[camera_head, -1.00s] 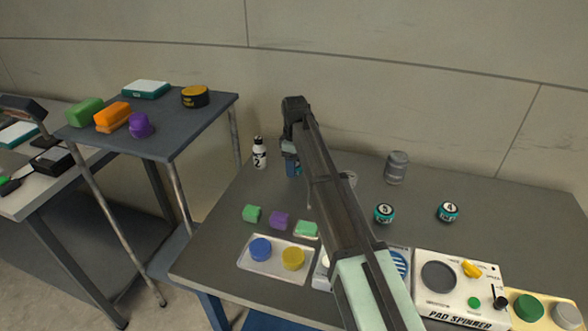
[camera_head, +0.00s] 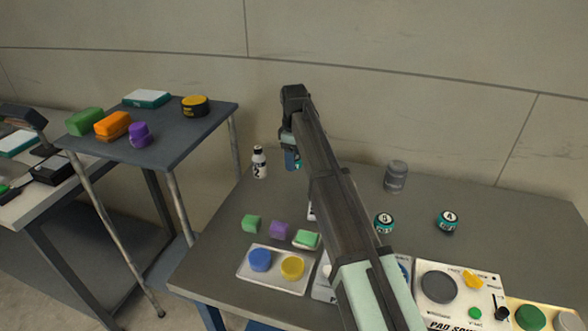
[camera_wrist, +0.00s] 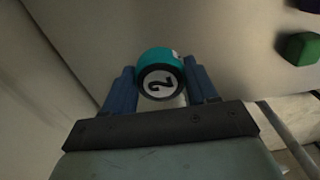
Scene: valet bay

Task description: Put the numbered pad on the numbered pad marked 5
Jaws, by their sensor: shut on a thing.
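My gripper (camera_wrist: 164,88) is shut on a teal numbered pad (camera_wrist: 160,78) with a dark rim. Its white face reads 2 in the wrist view. In the head view my gripper (camera_head: 292,160) is above the back left of the table, right of a small bottle, and only a teal edge of the held pad shows. The pad marked 5 (camera_head: 384,223), teal and black with a white top, lies on the table to the right of my arm. A similar pad marked 4 (camera_head: 447,221) lies further right.
A grey jar (camera_head: 396,176) stands behind the pads. The white bottle (camera_head: 259,162) is left of my gripper. Blocks and a tray (camera_head: 246,272) are at the front left, the pad spinner (camera_head: 452,312) at the front right. A higher side table (camera_head: 185,135) stands left.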

